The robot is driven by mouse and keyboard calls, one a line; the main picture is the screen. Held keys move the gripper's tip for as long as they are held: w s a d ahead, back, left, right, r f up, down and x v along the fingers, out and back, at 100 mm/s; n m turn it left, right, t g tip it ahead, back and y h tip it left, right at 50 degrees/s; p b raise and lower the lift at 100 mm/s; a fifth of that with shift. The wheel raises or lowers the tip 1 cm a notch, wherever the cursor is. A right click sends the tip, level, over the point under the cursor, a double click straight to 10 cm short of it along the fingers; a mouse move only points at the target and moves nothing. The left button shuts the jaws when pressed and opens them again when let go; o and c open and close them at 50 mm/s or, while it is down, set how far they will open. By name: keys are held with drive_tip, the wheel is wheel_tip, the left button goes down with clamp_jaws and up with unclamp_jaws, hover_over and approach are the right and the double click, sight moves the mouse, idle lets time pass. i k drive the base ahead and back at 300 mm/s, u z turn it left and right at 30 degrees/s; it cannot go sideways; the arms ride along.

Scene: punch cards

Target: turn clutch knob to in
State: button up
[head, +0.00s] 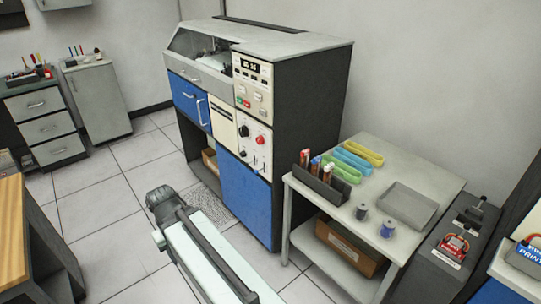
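The tall grey and blue machine has a white control panel (254,145) on its front, right of the blue drawer. The panel carries a black knob (244,131), a red knob (260,139) and smaller controls below them. I cannot read the labels, so I cannot tell which is the clutch knob or how it is set. My arm (205,250) shows at the bottom centre, in front of the machine and apart from it. No gripper fingers can be made out.
Right of the machine stands a pale table (401,235) with coloured trays, a dark bin, spools and a grey tray (409,204). A cardboard box (350,246) sits on its lower shelf. A wooden-topped bench (12,230) is at left. Tiled floor (130,215) is open before the machine.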

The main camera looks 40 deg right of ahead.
sight(259, 140)
drive_tip(key=z, duration=1.15)
drive_tip(key=i, duration=0.95)
drive_tip(key=u, duration=0.15)
drive_tip(key=k, duration=0.25)
drive_tip(key=u, duration=1.55)
drive_tip(key=i, duration=0.35)
drive_tip(key=u, duration=0.45)
